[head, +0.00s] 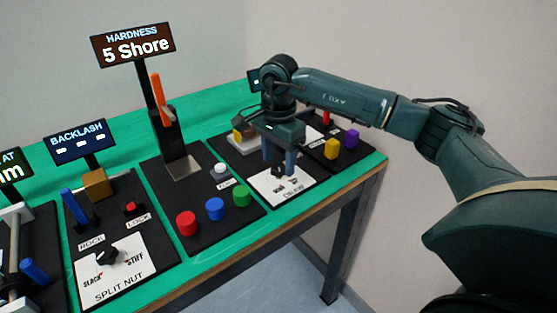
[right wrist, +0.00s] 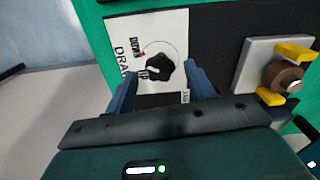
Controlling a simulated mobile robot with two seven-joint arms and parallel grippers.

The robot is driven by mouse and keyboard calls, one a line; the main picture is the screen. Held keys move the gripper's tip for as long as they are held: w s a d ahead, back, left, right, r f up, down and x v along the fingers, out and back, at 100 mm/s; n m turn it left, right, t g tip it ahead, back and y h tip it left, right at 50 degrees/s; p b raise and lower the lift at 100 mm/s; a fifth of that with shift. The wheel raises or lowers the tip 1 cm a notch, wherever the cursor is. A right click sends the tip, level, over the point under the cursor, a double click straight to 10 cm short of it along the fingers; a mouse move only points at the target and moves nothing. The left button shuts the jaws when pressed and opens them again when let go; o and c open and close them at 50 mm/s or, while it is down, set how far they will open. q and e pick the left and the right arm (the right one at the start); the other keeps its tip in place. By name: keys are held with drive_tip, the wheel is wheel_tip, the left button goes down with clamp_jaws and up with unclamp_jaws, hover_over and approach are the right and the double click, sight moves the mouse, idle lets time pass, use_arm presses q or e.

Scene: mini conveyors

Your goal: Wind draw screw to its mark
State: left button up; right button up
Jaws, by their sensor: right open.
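The draw screw's black knob (right wrist: 162,67) sits on a white card (right wrist: 176,24) in the right wrist view. The card reads DRAW, DOWN and UP, with a thin arc and a small red mark (right wrist: 140,54) beside the knob. A pale pointer line on the knob faces left in that view, away from the red mark. My right gripper (right wrist: 160,76) is open, its two blue fingers on either side of the knob with gaps. In the head view my right gripper (head: 279,166) points down over the card (head: 272,189). My left gripper is not in view.
To the left stand a HARDNESS display (head: 133,45) with an orange lever (head: 160,98), coloured buttons and the SPLIT NUT panel (head: 118,268). Yellow and purple blocks (head: 351,139) stand right of my gripper. A brown round part with yellow pieces (right wrist: 283,76) lies beside the card.

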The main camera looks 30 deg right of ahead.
sight(279, 167)
wheel_tip(279, 167, up, 12)
idle(0.3)
idle(0.3)
drive_tip(key=shift+r, duration=0.1)
